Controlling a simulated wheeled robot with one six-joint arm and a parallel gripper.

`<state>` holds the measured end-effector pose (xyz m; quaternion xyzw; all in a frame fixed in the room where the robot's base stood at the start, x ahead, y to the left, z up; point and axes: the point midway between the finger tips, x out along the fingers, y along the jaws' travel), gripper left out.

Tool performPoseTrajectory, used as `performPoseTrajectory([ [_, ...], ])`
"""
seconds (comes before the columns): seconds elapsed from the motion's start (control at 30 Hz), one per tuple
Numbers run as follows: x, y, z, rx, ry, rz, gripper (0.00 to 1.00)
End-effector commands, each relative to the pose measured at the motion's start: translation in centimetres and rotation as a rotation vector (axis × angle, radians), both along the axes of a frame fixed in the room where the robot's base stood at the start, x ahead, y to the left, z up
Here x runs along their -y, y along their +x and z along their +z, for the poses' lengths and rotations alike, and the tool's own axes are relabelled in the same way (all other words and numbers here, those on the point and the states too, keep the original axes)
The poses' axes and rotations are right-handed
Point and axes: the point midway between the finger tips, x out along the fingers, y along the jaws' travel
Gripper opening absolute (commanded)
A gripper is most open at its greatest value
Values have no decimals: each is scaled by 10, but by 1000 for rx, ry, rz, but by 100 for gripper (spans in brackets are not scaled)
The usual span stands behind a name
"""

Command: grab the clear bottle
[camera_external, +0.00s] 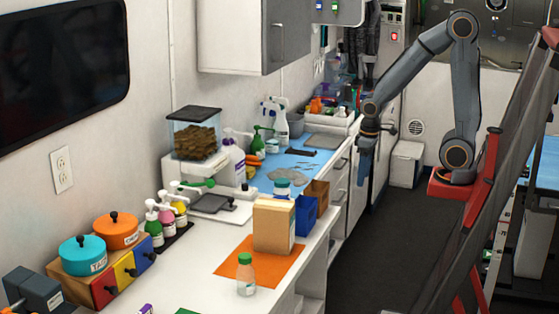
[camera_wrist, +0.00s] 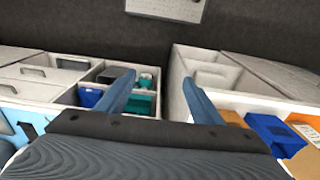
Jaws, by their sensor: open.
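My gripper (camera_external: 367,152) hangs pointing down in the external view, beyond the counter's right edge and well away from the bottle. In the wrist view my gripper (camera_wrist: 160,92) shows two blue fingers spread apart with nothing between them. The clear bottle does not show in the wrist view.
A tan box (camera_external: 274,225) stands on the orange mat (camera_external: 232,262) behind the bottle. Colored pump bottles (camera_external: 165,215) and teal and orange pots are to the left. The dark floor (camera_external: 385,250) right of the counter is clear.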

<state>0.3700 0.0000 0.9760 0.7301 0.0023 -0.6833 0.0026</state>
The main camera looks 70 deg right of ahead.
Motion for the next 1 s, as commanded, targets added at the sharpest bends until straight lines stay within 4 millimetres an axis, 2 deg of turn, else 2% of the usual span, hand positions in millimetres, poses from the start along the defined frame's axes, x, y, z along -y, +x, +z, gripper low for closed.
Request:
performPoseTrajectory([
  [0.1, 0, 1, 24, 5, 0, 0, 60],
  [0.5, -3, 3, 82, 1, 0, 8, 60],
  [0.77, -35, 46, 92, 27, 5, 102, 60],
  [0.87, -53, 65, 97, 40, 10, 145, 60],
  [1.0, -88, 95, 103, 61, 16, 223, 60],
])
